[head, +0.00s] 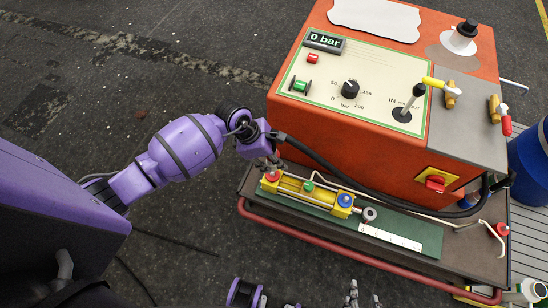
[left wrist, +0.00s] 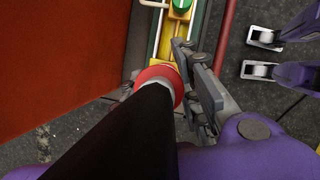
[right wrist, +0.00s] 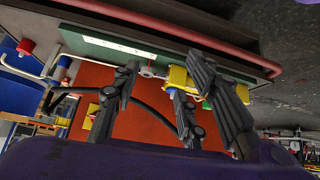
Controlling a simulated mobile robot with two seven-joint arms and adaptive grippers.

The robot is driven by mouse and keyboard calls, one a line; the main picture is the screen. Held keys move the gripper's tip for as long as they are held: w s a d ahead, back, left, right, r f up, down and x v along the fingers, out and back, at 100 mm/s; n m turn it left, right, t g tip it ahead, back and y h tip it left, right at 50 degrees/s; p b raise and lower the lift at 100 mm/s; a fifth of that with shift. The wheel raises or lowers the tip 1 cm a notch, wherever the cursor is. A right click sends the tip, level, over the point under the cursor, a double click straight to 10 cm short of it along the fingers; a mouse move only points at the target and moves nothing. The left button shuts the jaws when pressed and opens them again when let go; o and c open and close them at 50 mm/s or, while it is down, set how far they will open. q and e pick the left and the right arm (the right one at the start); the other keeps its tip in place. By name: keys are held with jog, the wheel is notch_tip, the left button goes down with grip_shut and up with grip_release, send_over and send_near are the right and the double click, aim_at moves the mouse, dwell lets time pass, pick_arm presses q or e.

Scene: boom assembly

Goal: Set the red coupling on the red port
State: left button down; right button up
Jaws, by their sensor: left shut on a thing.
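My left gripper (head: 271,160) is shut on the red coupling at the end of the black hose, above the left end of the yellow cylinder (head: 290,187). The red coupling (left wrist: 158,76) shows in the left wrist view as a red ring around the hose, over the yellow end block. Red shows at that block in the head view (head: 272,176); the red port is mostly hidden by the coupling and fingers. I cannot tell whether the coupling touches the port or is seated. My right gripper (right wrist: 165,85) is open and empty, below the bench edge in the head view.
The cylinder lies on a green mat (head: 428,237) on the bench, with a green fitting (head: 309,186) and a blue fitting (head: 345,200). A red rail (head: 330,250) runs along its front. The orange power unit (head: 300,115) stands behind; the black hose (head: 350,185) sags across its front.

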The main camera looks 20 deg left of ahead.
aim_at(273, 166)
pick_arm(q)
jog(key=shift+f+b, duration=1.65)
jog(key=shift+f, duration=1.05)
jog(key=shift+f+b, duration=0.15)
jog(key=shift+b, duration=0.2)
jog(key=shift+w, duration=0.1)
pick_arm(e)
jog(key=f, duration=0.3)
jog(key=shift+s+a+f, duration=0.25)
jog(key=shift+s, duration=0.05)
jog(key=shift+s+f, duration=0.3)
jog(key=shift+s, duration=0.25)
jog(key=shift+w+r, duration=0.15)
jog(key=shift+w, duration=0.1)
